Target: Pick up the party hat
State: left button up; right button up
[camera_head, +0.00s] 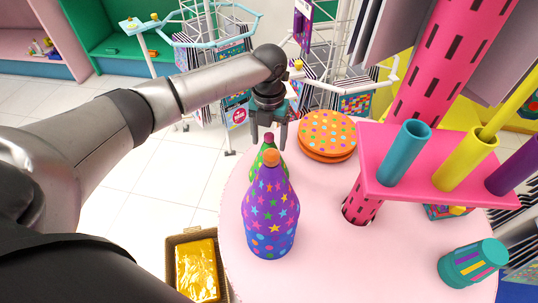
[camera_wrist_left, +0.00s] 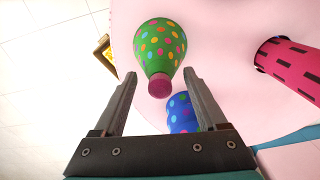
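My left gripper (camera_head: 268,143) is open and points down above the green hat. It also shows empty in the left wrist view (camera_wrist_left: 160,76). My right gripper is not in view.
An orange dotted round stack (camera_head: 327,134) sits at the table's back. A pink stand (camera_head: 440,170) with coloured tubes rises at the right. A teal striped cup (camera_head: 473,264) is at front right. A box of gold (camera_head: 197,270) is beside the table. The table's front middle is clear.

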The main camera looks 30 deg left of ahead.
pick_arm(q)
grip_shut()
dwell(0.4)
